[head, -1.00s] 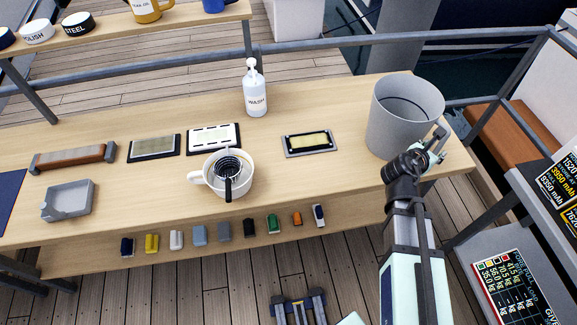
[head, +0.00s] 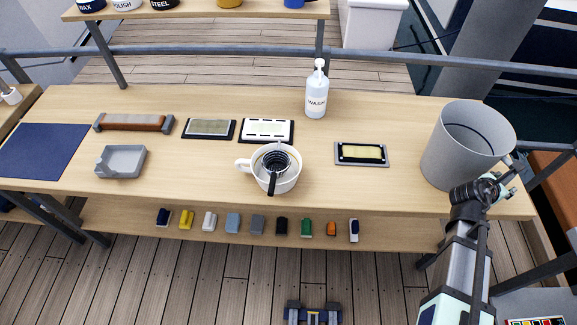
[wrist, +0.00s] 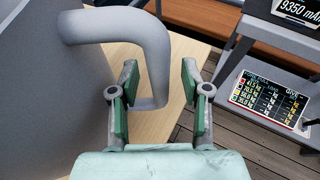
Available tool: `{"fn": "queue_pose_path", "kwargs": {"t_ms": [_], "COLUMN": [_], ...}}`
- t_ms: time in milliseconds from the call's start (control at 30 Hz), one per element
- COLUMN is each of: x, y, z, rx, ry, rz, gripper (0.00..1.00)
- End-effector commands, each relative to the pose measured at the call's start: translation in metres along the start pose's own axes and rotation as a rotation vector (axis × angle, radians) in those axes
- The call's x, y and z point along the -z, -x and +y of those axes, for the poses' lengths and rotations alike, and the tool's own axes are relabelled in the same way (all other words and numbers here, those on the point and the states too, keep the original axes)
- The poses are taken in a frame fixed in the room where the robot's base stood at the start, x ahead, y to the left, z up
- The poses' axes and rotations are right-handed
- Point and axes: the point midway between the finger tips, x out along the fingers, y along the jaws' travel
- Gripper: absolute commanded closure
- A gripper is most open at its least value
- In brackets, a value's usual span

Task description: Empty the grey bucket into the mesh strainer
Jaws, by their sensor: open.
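The grey bucket (head: 458,158) stands upright at the right end of the wooden table. In the wrist view its wall (wrist: 45,100) fills the left side, and its thick handle (wrist: 157,62) loops out toward the right. My gripper (wrist: 160,85) is open, with green-padded fingers on either side of the handle's upright part; I cannot tell whether they touch it. In the head view my gripper (head: 510,180) is at the bucket's right side, partly hidden. The mesh strainer (head: 275,163) sits in a white mug (head: 290,183) mid-table, its black handle toward the front. The bucket's contents are not visible.
A framed yellow plate (head: 361,154) lies between mug and bucket. A wash bottle (head: 317,92) stands behind the mug. A grey tray (head: 121,162) and a blue mat (head: 42,150) lie at left. A rail (head: 230,49) runs behind the table.

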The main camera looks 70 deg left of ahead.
Motion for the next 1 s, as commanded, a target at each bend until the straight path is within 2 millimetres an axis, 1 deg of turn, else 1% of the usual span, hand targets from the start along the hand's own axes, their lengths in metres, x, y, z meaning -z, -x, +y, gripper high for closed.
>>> {"fn": "queue_pose_path", "kwargs": {"t_ms": [33,67,100,167,200,467,1000], "x": [0.0,0.0,0.0,0.0,0.0,-0.003,-0.037], "y": [0.0,0.0,0.0,0.0,0.0,0.001,0.015], "z": [0.0,0.0,0.0,0.0,0.0,0.0,0.0], "rx": [0.0,0.0,0.0,0.0,0.0,-0.001,-0.001], "ry": [0.0,0.0,0.0,0.0,0.0,-0.002,-0.002], "rz": [0.0,0.0,0.0,0.0,0.0,-0.001,-0.001], "gripper": [0.53,0.63,0.78,0.99,1.0,1.0,1.0]}}
